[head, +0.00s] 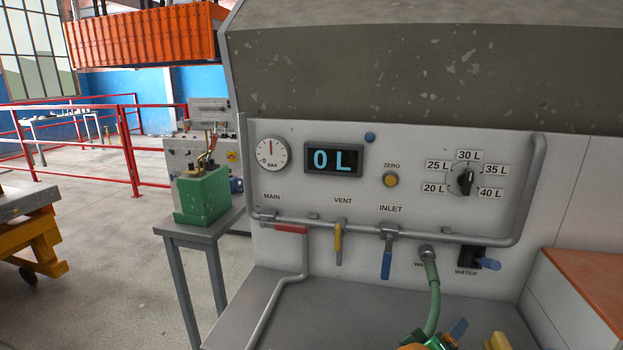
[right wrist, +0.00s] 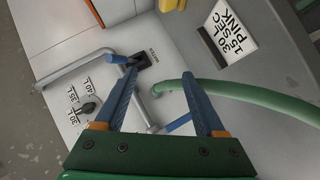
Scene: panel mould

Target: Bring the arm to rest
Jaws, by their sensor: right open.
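My right gripper shows in the right wrist view (right wrist: 158,73), its two blue fingers spread apart with nothing between them. In the head view a green, orange and blue part of it (head: 458,328) shows at the bottom edge, in front of the panel. The panel (head: 330,220) stands ahead with its display (head: 333,159) reading 0 L. The red MAIN lever (head: 291,229) lies level; the yellow VENT lever (head: 338,248) and blue INLET lever (head: 386,262) hang down. The blue WATER lever (head: 487,264) sticks out to the right. My left gripper is not in view.
A green hose (head: 434,300) drops from the panel and curves near my right gripper in the wrist view. A card (right wrist: 228,35) reads 30 L, PINK, 15 SEC. A selector dial (head: 466,182) and yellow ZERO button (head: 390,180) are above. The grey shelf (head: 340,315) is clear at left.

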